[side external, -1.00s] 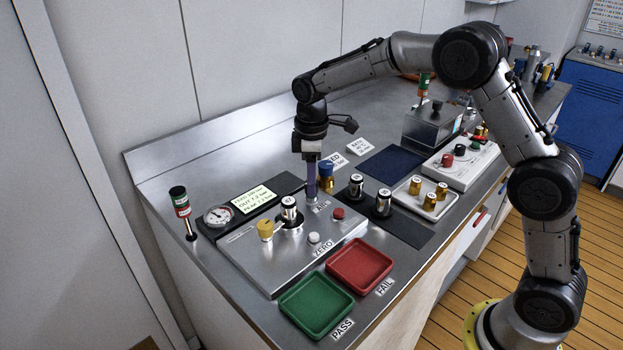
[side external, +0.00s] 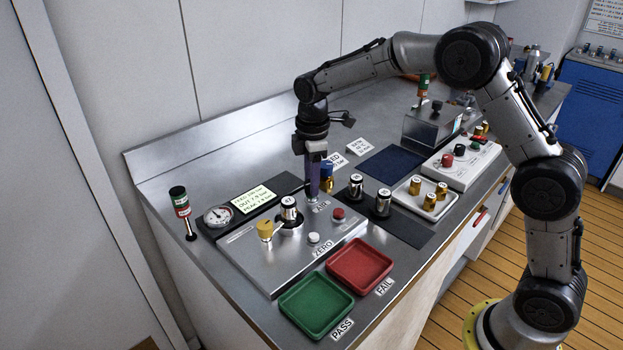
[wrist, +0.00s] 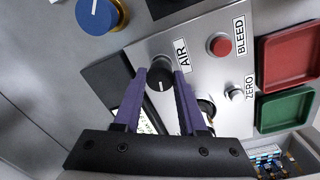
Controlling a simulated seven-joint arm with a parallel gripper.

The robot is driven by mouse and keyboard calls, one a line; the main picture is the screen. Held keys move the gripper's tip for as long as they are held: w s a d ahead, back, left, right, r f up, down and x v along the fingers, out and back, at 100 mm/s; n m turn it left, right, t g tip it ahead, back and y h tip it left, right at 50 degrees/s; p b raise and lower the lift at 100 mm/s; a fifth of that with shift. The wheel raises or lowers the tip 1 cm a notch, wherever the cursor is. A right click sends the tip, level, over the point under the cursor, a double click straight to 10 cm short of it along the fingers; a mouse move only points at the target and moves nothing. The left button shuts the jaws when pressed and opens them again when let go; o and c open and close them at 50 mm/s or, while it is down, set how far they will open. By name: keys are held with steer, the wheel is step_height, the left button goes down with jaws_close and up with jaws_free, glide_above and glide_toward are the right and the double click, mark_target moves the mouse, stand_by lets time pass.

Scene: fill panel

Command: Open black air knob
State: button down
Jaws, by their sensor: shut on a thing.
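The black air knob (wrist: 160,77) shows in the wrist view beside the AIR label, with a white pointer line on its face. My gripper (wrist: 161,84) has its two purple fingers on either side of the knob and is shut on it. In the side external view my gripper (side external: 313,196) points straight down at the metal panel (side external: 275,272), and its fingers hide the knob. A lit display (side external: 257,201) and a round gauge (side external: 217,215) stand at the panel's back left.
A red BLEED button (wrist: 220,45) and a pale ZERO button (wrist: 234,94) sit near the knob. A blue-topped brass knob (side external: 326,176) stands close behind my gripper. Green (side external: 316,304) and red (side external: 360,265) trays lie in front. Black-and-silver cylinders (side external: 356,185) stand to the right.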

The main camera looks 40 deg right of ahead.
steer(key=shift+r, duration=0.1)
steer(key=shift+c, duration=2.4)
jaws_free()
step_height(320, 180, up, 14)
steer(key=shift+s+a, duration=0.2)
steer(key=shift+s, duration=0.1)
